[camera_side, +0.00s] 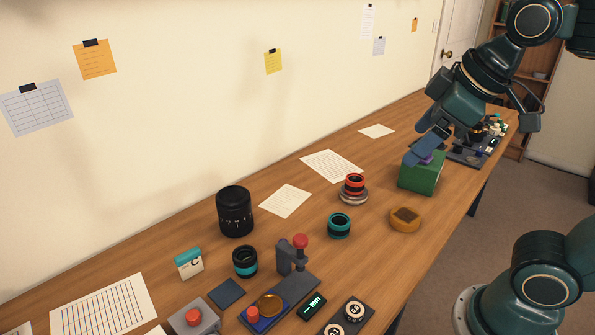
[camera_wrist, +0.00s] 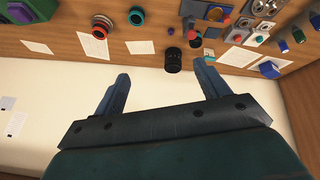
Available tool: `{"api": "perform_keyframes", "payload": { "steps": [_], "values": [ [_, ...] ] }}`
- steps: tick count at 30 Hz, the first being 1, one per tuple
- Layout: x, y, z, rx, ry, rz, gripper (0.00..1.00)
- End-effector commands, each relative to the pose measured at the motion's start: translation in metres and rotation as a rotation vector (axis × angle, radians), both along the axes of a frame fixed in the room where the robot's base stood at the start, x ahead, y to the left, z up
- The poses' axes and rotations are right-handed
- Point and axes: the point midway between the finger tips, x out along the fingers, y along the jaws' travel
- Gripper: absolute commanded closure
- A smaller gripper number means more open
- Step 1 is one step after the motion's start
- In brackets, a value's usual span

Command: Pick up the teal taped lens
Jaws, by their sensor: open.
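A short teal lens (camera_side: 339,226) with a dark opening stands upright on the wooden table. It also shows near the top of the wrist view (camera_wrist: 136,16). A second lens, black with a teal band (camera_side: 245,262), stands further left near a teal-topped card; I cannot tell for certain which of the two is taped. My gripper (camera_side: 421,150) appears in front of or above the green block at the right, apart from both lenses. In the wrist view, its two blue fingers (camera_wrist: 163,83) are spread wide with nothing between them.
A green block (camera_side: 421,177) and an orange dish (camera_side: 405,219) are to the right. A press with a red knob (camera_side: 292,257) stands in front. The wall runs along the back.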

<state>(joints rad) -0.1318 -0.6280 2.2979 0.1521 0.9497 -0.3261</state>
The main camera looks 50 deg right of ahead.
Motion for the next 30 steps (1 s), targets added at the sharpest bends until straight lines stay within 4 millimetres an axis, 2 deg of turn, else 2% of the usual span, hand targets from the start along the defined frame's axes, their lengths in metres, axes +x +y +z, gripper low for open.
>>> {"api": "perform_keyframes", "payload": {
  "steps": [9,17,30],
  "values": [
    [0.058,0.016,-0.001,-0.29,-0.024,0.366,0.26],
    [0.101,0.037,-0.004,-0.578,-0.03,0.666,0.26],
    [0.155,0.094,-0.009,-1.155,0.021,1.172,0.26]
  ]
}}
